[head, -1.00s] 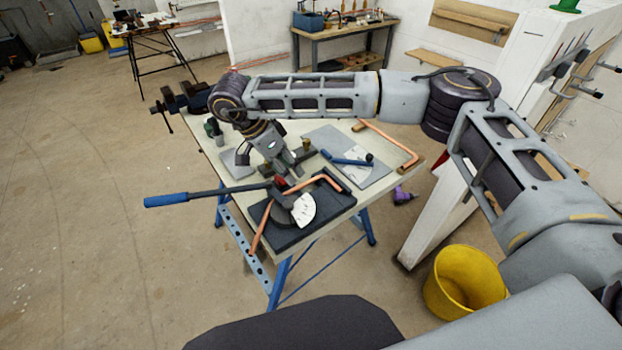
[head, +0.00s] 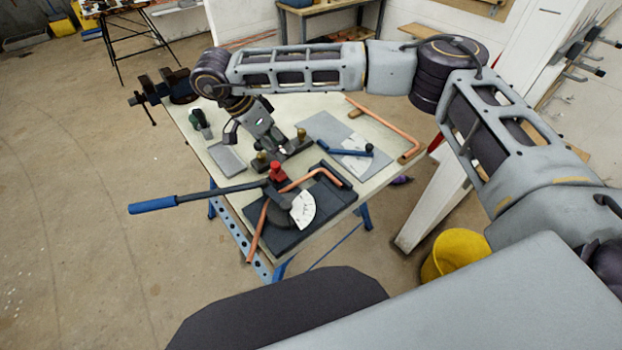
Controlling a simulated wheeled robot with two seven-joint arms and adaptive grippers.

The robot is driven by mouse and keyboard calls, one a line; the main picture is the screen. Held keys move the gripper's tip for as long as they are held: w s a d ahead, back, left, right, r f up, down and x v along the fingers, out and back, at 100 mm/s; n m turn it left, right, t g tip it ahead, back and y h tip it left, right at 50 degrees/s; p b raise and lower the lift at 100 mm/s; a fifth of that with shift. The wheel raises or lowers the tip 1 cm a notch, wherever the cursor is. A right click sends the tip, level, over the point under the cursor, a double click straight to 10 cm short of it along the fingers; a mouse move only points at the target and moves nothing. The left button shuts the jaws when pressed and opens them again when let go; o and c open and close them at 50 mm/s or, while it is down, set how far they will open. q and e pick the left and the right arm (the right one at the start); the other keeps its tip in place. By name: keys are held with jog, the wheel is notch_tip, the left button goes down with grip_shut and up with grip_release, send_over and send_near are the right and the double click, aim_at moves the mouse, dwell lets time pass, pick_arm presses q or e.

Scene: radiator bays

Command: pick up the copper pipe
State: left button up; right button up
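A bent copper pipe (head: 257,228) lies in a dark bending tool (head: 318,213) on the front of the workbench. Its lower end sticks out past the bench's front edge, and its other end bends near the right side of the tool. A second bent copper pipe (head: 385,126) lies along the bench's right edge. My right gripper (head: 284,154) points down over the middle of the bench, behind the bending tool and apart from both pipes. No pipe shows in it; its fingers are too small and cluttered to tell open from shut. My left gripper is out of view.
The tool's long blue-handled lever (head: 153,205) reaches out left past the workbench (head: 315,108). A red-topped part (head: 277,172) stands close to my gripper. A blue-handled tool (head: 345,152) lies on a grey sheet. A vise (head: 172,86) sits at the back left; a yellow bucket (head: 455,255) stands right.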

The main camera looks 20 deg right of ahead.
send_near(304, 177)
jog(key=shift+p+x, duration=0.45)
jog(key=shift+x, duration=0.4)
jog(key=shift+d+f, duration=0.2)
jog(key=shift+f, duration=0.2)
jog(key=shift+p+x, duration=0.35)
jog(key=shift+x, duration=1.8)
jog(key=shift+d+f, duration=0.25)
jog(key=shift+f, duration=0.35)
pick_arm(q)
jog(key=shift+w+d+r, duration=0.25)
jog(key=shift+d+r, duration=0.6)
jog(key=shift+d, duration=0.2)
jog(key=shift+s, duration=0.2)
